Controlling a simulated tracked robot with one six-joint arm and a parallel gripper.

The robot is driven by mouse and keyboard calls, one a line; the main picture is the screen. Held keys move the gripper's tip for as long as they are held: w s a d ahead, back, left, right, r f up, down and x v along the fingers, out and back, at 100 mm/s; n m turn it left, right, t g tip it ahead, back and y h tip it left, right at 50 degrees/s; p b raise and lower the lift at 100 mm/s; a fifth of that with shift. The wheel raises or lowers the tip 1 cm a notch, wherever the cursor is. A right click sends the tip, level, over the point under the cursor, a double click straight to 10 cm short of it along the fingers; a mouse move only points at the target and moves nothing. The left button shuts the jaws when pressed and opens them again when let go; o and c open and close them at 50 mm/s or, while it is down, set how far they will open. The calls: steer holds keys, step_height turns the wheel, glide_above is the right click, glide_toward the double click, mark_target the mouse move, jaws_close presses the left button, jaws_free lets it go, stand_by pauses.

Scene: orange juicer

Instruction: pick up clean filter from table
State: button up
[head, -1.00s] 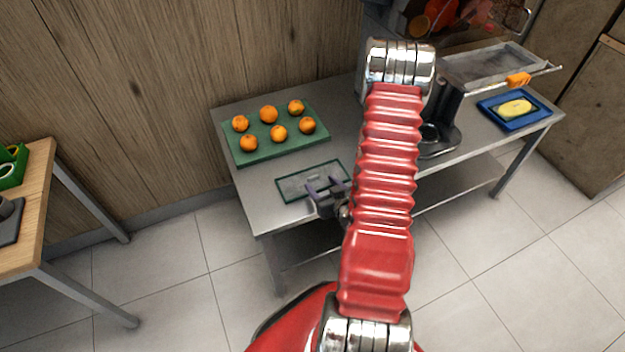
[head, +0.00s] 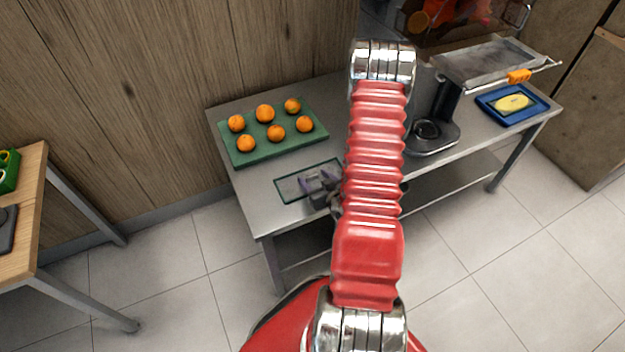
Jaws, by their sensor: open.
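A flat rectangular piece with a dark green rim (head: 289,190) and a greyish inside lies on the metal table (head: 262,212), near its front left. It may be the clean filter, but I cannot tell for sure. My gripper (head: 318,181) is open over the right part of this piece, with its fingers near the surface. Whether the fingers touch or straddle anything cannot be made out. My red arm hides the table to the right of the gripper.
A green board (head: 243,157) with several oranges (head: 265,113) lies behind the piece. The dark juicer (head: 432,130) stands right of my arm, with a grey tray (head: 490,62) above. A blue tray (head: 540,104) holds a yellow sponge (head: 512,103). A wooden table (head: 30,215) stands left.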

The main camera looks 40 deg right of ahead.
mark_target(314, 184)
steer(key=shift+c, duration=0.4)
steer(key=c, duration=1.1)
steer(key=shift+r, duration=0.2)
step_height(314, 184, up, 10)
steer(key=shift+f, duration=0.15)
stand_by(0.5)
